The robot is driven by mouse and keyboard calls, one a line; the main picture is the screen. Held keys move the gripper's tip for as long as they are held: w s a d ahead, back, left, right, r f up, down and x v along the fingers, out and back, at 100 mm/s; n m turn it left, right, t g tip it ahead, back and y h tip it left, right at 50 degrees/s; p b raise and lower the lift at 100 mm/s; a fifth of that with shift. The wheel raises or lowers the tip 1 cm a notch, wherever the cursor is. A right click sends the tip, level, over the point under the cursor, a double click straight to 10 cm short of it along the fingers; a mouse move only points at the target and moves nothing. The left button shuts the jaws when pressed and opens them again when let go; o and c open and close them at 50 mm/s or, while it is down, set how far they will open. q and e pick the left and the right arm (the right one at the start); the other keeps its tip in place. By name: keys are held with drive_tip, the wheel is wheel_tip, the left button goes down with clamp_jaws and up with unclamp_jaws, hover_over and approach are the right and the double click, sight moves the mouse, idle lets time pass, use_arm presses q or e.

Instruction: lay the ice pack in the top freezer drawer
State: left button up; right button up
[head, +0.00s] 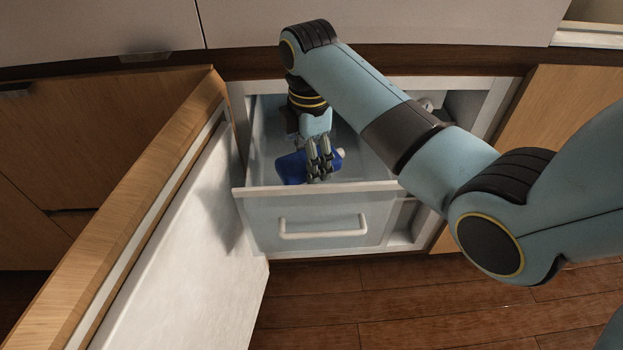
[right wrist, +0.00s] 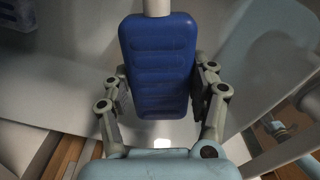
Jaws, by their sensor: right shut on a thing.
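The ice pack (head: 291,168) is a blue slab with ridges and a pale cap. In the right wrist view the ice pack (right wrist: 159,65) lies between the two fingers. My right gripper (head: 320,172) is shut on it, and the gripper shows from behind in the right wrist view (right wrist: 160,88). The top freezer drawer (head: 265,217) is pulled out, with a pale front and a white handle. The gripper and ice pack are over or within the drawer's opening, near its front. I cannot tell whether the pack touches the drawer floor. My left gripper is not in view.
The freezer door (head: 190,225) stands open at the left, close to the drawer. Wooden cabinet fronts (head: 95,150) flank the freezer, with a counter edge (head: 380,58) above. The wooden floor (head: 360,300) in front is clear.

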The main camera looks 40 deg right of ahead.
wheel_tip(320, 180, down, 8)
drive_tip(key=shift+f+b, duration=0.15)
drive_tip(key=shift+b, duration=0.95)
drive_tip(key=shift+f, duration=0.25)
drive_tip(key=shift+w+d, duration=0.15)
drive_tip(key=shift+w, duration=0.2)
drive_tip(key=shift+w+d+f+b, duration=0.25)
drive_tip(key=shift+w+d+b, duration=0.2)
drive_tip(key=shift+w+d, duration=0.15)
drive_tip(key=shift+w+d+f+b, duration=0.2)
drive_tip(key=shift+w+d+b, duration=0.25)
drive_tip(key=shift+w+d, duration=0.15)
drive_tip(key=shift+f, duration=0.25)
drive_tip(key=shift+a+r, duration=0.1)
drive_tip(key=o, duration=1.6)
drive_tip(key=shift+c, duration=0.2)
